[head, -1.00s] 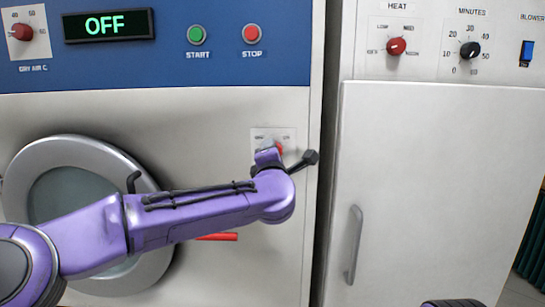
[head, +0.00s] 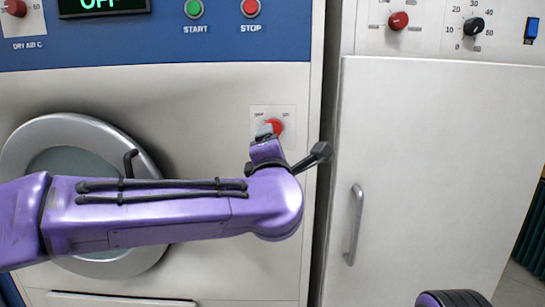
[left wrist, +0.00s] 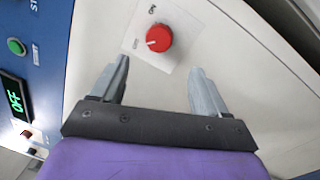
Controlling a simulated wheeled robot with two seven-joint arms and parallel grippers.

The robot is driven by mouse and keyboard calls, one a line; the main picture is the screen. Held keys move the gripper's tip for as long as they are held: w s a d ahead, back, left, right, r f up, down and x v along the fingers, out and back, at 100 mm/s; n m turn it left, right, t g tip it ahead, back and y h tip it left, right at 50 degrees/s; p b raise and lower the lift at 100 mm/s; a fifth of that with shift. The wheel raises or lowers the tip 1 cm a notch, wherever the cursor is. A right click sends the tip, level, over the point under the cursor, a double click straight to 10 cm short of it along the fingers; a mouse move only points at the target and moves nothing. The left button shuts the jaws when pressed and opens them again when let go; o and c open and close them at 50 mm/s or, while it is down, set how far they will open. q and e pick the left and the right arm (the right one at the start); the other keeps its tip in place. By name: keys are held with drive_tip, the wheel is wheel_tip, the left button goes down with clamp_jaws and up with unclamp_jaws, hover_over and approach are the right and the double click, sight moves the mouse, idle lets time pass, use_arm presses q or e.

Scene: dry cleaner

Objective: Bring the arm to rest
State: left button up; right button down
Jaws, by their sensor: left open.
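My left arm comes in from the left in the head view and reaches across the front of the blue and white machine. My left gripper (head: 266,132) points away from me at a small red knob (head: 274,127) on a pale plate. In the left wrist view the gripper (left wrist: 160,85) is open, with its two grey fingers apart and nothing between them. The red knob (left wrist: 159,38) lies beyond the fingertips, apart from them. A purple and black part of my right arm shows at the lower right edge of the head view. My right gripper is not in view.
The machine's round door (head: 90,135) is partly behind my left arm. START (head: 194,9) and STOP (head: 250,8) buttons sit above. To the right stands a white cabinet (head: 440,150) with a vertical handle (head: 355,225), a red dial (head: 398,20) and a black dial (head: 473,26).

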use_arm(q)
drive_tip(key=shift+s, duration=0.1)
drive_tip(key=s+a+f+m+g+h, duration=0.1)
drive_tip(key=a+f+m+g, duration=0.3)
drive_tip(key=f, duration=1.1)
drive_tip(key=s+a+f+m, duration=0.15)
drive_tip(key=f+m, duration=0.35)
drive_tip(key=f, duration=1.1)
drive_tip(key=s+a+f+m+g, duration=0.1)
drive_tip(key=s+a+f+g, duration=0.15)
drive_tip(key=f, duration=0.35)
drive_tip(key=s+a+f+m+g, duration=0.1)
drive_tip(key=s+a+f, duration=0.2)
drive_tip(key=f, duration=0.3)
drive_tip(key=s+a+f+m+g+y, duration=0.1)
drive_tip(key=s+a+f+g, duration=0.1)
drive_tip(key=s+a+f, duration=0.4)
drive_tip(key=s+a+f+m+g+y, duration=0.1)
drive_tip(key=s+a+f, duration=0.5)
drive_tip(key=s, duration=0.8)
drive_tip(key=s+a+f+m+g+y, duration=0.2)
drive_tip(key=s+a+f+g, duration=0.3)
drive_tip(key=s, duration=0.5)
wheel_tip(320, 180, down, 3)
drive_tip(key=shift+s+a+f, duration=0.2)
drive_tip(key=shift+s+a, duration=0.2)
drive_tip(key=shift+a, duration=0.7)
drive_tip(key=shift+g, duration=0.25)
